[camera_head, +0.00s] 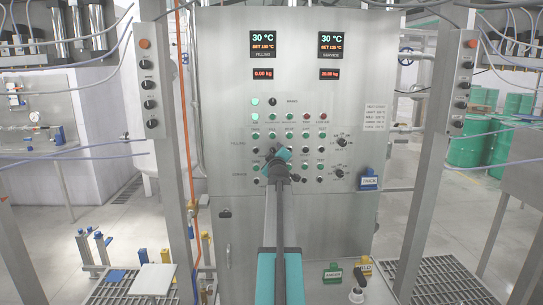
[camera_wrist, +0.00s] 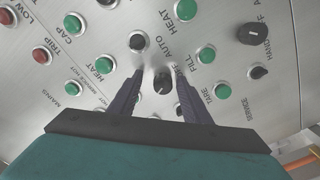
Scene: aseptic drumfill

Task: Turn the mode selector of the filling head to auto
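A black rotary selector knob (camera_wrist: 163,84) sits on the steel panel in the wrist view, with the word AUTO printed just above it. My gripper (camera_wrist: 160,76) reaches toward the panel with one dark finger on each side of this knob. The fingers are apart, with space beside the knob, and they appear not to clamp it. Part of the lettering right of the knob is hidden by a finger. In the head view my gripper (camera_head: 278,158) is at the lower middle of the control panel (camera_head: 235,100) and hides the knob.
Green buttons (camera_wrist: 206,55) and another black selector (camera_wrist: 252,33) surround the spot closely. A red button (camera_wrist: 40,56) is at left. Two displays (camera_head: 263,43) are high on the panel. A blue THICK tag (camera_head: 369,181) hangs at right. Steel posts (camera_head: 165,130) flank the panel.

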